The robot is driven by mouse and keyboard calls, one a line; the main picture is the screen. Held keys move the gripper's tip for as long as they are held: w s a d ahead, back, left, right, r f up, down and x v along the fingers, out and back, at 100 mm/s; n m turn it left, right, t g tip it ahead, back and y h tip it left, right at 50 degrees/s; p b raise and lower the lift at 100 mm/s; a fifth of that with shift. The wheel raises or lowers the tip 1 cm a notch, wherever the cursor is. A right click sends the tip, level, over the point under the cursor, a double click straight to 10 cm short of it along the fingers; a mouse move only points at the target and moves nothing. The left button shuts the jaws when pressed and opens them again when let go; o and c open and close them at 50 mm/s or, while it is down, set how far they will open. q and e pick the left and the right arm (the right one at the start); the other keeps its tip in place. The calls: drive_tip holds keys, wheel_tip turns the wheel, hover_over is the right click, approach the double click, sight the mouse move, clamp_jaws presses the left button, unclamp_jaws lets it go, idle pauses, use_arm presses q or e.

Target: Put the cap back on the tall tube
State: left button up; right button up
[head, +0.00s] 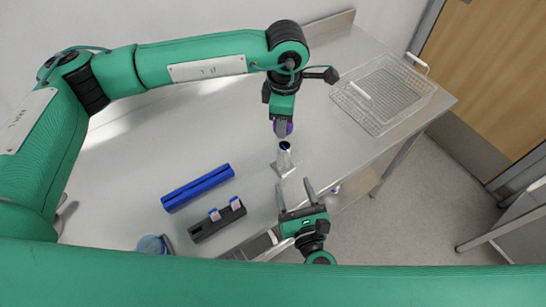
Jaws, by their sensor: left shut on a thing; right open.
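The tall tube (285,155) stands upright on a small metal base, with its dark open top facing up. My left gripper (283,117) is shut on the purple cap (284,129) and holds it just above the tube's mouth. The cap looks apart from the tube, though the exact gap is hard to tell from this angle. My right gripper (294,188) is open and empty, in front of the tube's base, with its fingers pointing toward it.
A blue rack (198,187) and a dark rack (205,228) with small pinkish items lie left of the tube. A round blue-rimmed container (152,245) is near the front edge. A wire basket (383,95) sits at the right. The metal table (235,125) is clear between them.

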sight(286, 158)
drive_tip(key=shift+d, duration=0.5)
drive_tip(key=shift+w+a, duration=0.25)
drive_tip(key=shift+w, duration=0.15)
drive_tip(key=x, duration=1.1)
clamp_jaws()
